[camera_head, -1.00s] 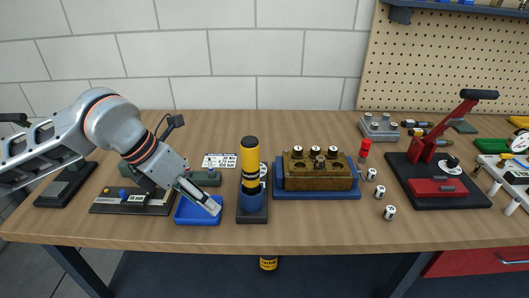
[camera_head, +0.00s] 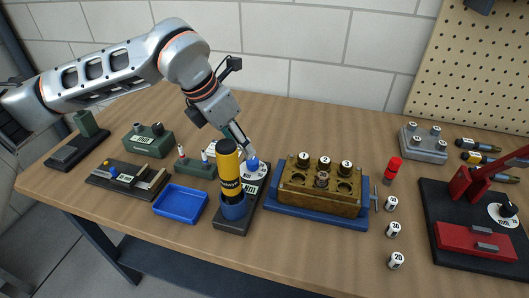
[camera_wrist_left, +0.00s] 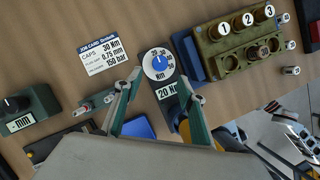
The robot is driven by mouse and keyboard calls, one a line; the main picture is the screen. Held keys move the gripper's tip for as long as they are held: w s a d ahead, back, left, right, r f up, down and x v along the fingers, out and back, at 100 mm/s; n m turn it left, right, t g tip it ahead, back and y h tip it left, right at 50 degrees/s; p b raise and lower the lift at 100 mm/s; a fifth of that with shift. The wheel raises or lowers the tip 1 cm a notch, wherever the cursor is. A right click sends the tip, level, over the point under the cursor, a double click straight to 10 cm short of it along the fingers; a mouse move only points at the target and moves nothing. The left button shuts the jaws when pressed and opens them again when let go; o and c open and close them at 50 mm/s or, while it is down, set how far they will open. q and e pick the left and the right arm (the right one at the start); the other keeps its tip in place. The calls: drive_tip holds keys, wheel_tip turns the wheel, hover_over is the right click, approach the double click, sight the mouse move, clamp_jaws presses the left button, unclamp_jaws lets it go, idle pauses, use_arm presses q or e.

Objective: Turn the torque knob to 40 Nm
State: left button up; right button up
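The torque knob (camera_wrist_left: 159,63) is blue and sits at the centre of a white numbered dial (camera_wrist_left: 169,74) on a dark base. A label next to the dial reads 20 Nm (camera_wrist_left: 168,91). In the head view the blue knob (camera_head: 253,163) shows just right of the yellow and black tool (camera_head: 229,176), which stands in a blue holder on the same base. My left gripper (camera_head: 242,146) is above and behind the knob. In the left wrist view its two fingers (camera_wrist_left: 158,100) are spread and empty, with the knob ahead between them. My right gripper is not visible.
A brass block (camera_head: 290,190) with numbered caps stands close on the right, on a blue tray. An empty blue bin (camera_head: 181,203) is at front left. A job card (camera_wrist_left: 103,54) reads 30 Nm, 0.75 mm, 150 bar. A red press (camera_head: 470,238) stands at far right.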

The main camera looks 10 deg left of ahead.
sight(251, 161)
use_arm(q)
drive_tip(key=shift+x, duration=3.95)
drive_tip(key=c, duration=1.1)
